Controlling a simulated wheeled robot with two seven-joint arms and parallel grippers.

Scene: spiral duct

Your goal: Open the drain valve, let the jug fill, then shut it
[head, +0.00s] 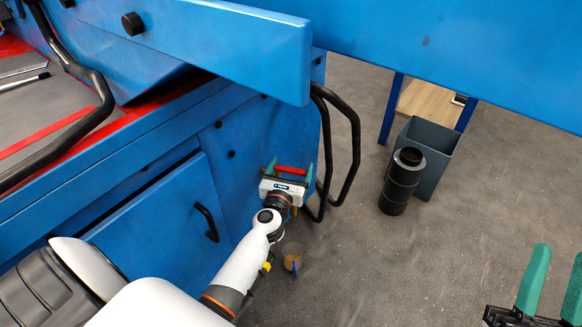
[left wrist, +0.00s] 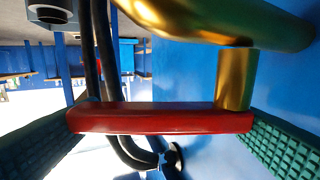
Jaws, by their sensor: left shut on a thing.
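The drain valve has a red lever (left wrist: 160,120) on a brass stem (left wrist: 235,82) under a brass pipe (left wrist: 240,20). In the head view the red lever (head: 291,170) shows beside the blue machine's side panel. My left gripper (head: 289,174) is shut on the lever, with its green fingers at the lever's two ends. A small see-through jug (head: 292,256) with a brownish tint stands below the gripper; its fill level is unclear. My right gripper (head: 553,282) is at the lower right, its green fingers apart and empty.
The blue machine (head: 150,215) fills the left, and a blue beam crosses above. The grey floor between is clear.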

